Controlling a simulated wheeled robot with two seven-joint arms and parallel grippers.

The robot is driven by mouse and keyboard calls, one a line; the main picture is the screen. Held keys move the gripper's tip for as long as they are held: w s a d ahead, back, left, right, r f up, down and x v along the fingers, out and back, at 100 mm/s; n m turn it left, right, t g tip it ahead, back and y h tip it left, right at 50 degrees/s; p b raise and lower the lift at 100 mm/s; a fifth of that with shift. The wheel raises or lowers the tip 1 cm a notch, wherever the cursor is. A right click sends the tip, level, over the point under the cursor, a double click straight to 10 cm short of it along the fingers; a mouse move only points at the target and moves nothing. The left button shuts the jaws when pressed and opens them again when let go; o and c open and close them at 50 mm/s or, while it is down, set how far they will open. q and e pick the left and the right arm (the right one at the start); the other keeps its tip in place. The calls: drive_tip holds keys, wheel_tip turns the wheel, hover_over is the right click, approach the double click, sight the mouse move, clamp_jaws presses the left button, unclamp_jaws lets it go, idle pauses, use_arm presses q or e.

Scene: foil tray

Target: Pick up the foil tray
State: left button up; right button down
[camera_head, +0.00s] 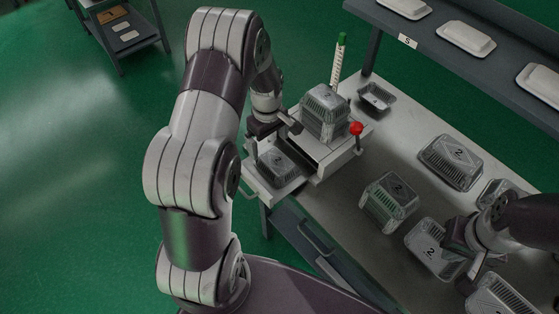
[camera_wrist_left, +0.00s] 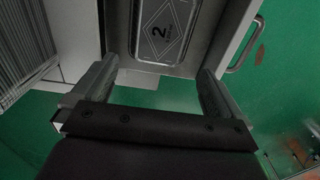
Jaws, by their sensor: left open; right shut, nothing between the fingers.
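A foil tray (camera_head: 278,169) with a lid marked 2 sits on the low front plate of a small bench machine (camera_head: 335,158). In the left wrist view the foil tray (camera_wrist_left: 166,32) lies ahead, beyond the fingertips and between their lines. My left gripper (camera_head: 270,132) is above and behind this tray in the head view. It is open and empty, with both fingers apart in the left wrist view (camera_wrist_left: 157,85). My right gripper (camera_head: 462,248) is at the lower right among trays on the bench, shut and empty.
Stacked foil trays (camera_head: 325,112) stand on the machine beside my left gripper. A red knob (camera_head: 356,129) sticks up at its right. More lidded trays (camera_head: 450,162) and an open tray (camera_head: 376,97) stand on the bench. A shelf (camera_head: 440,40) runs along the back.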

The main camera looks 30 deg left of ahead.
sight(271, 155)
use_arm(q)
drive_tip(key=f, duration=0.2)
drive_tip(key=f+p, duration=0.1)
drive_tip(key=f, duration=0.3)
drive_tip(key=shift+d, duration=0.25)
drive_tip(key=shift+f, duration=0.3)
drive_tip(key=c, duration=0.8)
